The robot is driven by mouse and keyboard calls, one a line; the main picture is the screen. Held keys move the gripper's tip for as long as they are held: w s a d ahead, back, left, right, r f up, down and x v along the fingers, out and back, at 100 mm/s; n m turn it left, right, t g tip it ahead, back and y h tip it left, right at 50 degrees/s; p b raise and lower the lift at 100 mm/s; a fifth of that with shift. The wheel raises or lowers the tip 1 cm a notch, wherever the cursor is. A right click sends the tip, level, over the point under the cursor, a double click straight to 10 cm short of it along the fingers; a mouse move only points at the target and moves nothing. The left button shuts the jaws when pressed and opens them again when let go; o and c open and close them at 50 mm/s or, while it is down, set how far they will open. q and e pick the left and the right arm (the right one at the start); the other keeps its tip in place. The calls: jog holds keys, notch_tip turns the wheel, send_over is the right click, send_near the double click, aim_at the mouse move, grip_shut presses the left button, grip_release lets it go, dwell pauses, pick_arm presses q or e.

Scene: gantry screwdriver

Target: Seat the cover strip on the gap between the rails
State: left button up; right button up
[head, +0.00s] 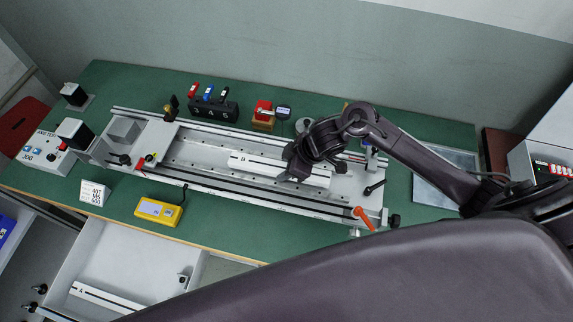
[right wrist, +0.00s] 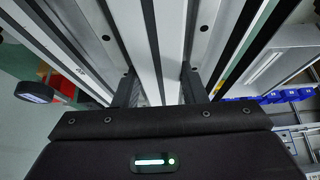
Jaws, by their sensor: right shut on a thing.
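A long white cover strip (head: 258,163) with a dark letter at its left end lies lengthwise over the middle of the rail assembly. My right gripper (head: 297,174) is over its right half, shut on it. In the right wrist view the white strip (right wrist: 158,50) runs between the two dark fingers of my gripper (right wrist: 160,92). The metal rails (head: 230,197) run along both sides of the strip. I cannot tell whether the strip touches them or hangs just above; my gripper hides part of it. My left gripper is not in view.
A second white strip (head: 105,298) lies in an open drawer (head: 150,262) at the front left. An orange-handled lever (head: 364,218) and a black-knobbed lever (head: 374,187) stand at the right end. A yellow box (head: 158,209) sits before the rails. A red-and-yellow block (head: 263,121) stands behind.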

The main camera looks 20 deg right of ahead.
jog(key=shift+f, duration=0.4)
jog(key=o, duration=1.1)
jog(key=shift+c, duration=0.2)
jog(key=shift+o, duration=0.4)
jog(key=v, duration=0.7)
jog(key=shift+s+d+r, duration=0.2)
jog(key=shift+d+r, duration=0.05)
jog(key=shift+r, duration=0.05)
jog(key=shift+w, duration=0.15)
